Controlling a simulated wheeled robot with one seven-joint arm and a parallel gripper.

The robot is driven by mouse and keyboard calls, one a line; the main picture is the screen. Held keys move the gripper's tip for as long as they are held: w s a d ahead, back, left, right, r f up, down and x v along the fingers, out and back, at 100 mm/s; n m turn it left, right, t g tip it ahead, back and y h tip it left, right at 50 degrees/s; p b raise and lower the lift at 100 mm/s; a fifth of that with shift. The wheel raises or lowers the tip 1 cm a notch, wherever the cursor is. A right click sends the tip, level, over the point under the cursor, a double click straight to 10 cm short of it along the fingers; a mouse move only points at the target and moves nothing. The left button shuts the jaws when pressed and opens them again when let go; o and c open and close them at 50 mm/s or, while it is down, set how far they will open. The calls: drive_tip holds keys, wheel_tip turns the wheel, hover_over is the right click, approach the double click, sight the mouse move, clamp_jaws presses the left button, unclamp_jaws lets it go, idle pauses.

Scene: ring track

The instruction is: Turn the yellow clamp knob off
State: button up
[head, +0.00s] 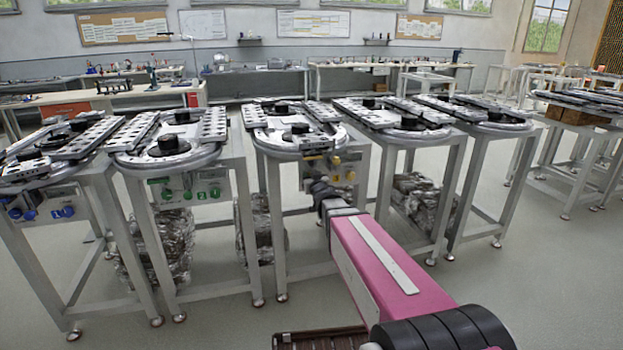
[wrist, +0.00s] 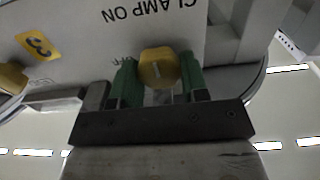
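The yellow clamp knob (wrist: 158,68) is on a pale panel in the wrist view, which sees the panel upside down. A "CLAMP ON" label is above it in the picture and a partly hidden "OFF" label is beside it. A pale mark on its face runs roughly up and down the picture. My gripper (wrist: 161,84) has its green-padded fingers on both sides of the knob, and the knob fills the gap between them. In the head view my gripper (head: 318,184) is at the front panel (head: 343,168) of the middle table, and the held knob is hard to make out.
Another yellow knob (wrist: 12,78) and a yellow "3" label (wrist: 38,46) are on the same panel. Neighbouring ring-track tables carry green knobs (head: 190,194) and blue knobs (head: 68,211). Table legs and foil-wrapped bundles (head: 420,200) stand close by. Floor in front is clear.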

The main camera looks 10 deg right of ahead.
drive_tip(key=shift+c, duration=1.2)
drive_tip(key=n, duration=0.8)
drive_tip(key=shift+a, duration=0.15)
drive_tip(key=n, duration=0.4)
drive_tip(key=shift+f+n, duration=0.1)
drive_tip(key=shift+n, duration=0.3)
drive_tip(key=shift+f+n, duration=0.1)
drive_tip(key=shift+n, duration=2.5)
drive_tip(key=o, duration=0.9)
